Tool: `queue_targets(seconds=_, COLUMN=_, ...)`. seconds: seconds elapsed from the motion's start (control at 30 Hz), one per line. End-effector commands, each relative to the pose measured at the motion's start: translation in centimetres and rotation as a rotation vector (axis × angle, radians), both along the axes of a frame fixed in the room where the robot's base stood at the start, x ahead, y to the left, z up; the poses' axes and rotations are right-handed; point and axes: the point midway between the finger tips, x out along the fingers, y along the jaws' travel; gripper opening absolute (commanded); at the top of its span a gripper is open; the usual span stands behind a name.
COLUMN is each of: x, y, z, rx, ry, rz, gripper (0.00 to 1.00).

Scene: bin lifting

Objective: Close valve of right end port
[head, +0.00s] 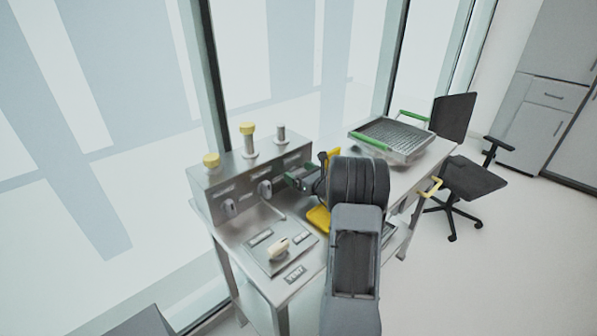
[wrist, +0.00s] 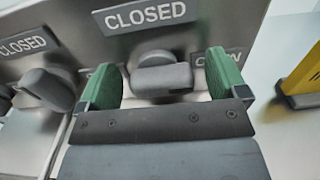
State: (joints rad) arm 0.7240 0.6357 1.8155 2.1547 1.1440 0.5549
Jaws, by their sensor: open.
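The right end valve handle (wrist: 162,78) is a grey bar on the panel, lying roughly level below a CLOSED plate (wrist: 146,14). An OPEN plate (wrist: 222,58), partly hidden by a finger, is at its right. My gripper (wrist: 165,88) is open, with one green finger on each side of the handle; I cannot tell whether they touch it. In the head view my gripper (head: 300,178) is at the right end of the metal port box (head: 215,184), and hides that valve. The right end port (head: 281,134) is a bare metal post there.
Another valve (wrist: 46,88) is close on the left in the wrist view. Two port posts have yellow caps (head: 247,128). A yellow stand (wrist: 302,82) is close on the right. A lower panel with a white handle (head: 279,248), a green-handled basket (head: 393,138) and a chair (head: 470,180) are around.

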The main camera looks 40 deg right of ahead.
Motion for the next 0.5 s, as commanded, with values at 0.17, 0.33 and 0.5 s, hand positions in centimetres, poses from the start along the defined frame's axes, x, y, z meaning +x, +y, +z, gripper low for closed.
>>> queue_targets(seconds=0.17, x=0.59, y=0.13, z=0.01, rx=0.0, ry=0.0, rz=0.001, gripper=0.92)
queue_targets(seconds=0.33, x=0.62, y=0.13, z=-0.01, rx=0.0, ry=0.0, rz=0.001, gripper=0.92)
queue_targets(seconds=0.5, x=0.59, y=0.12, z=-0.01, rx=0.0, ry=0.0, rz=0.001, gripper=0.83)
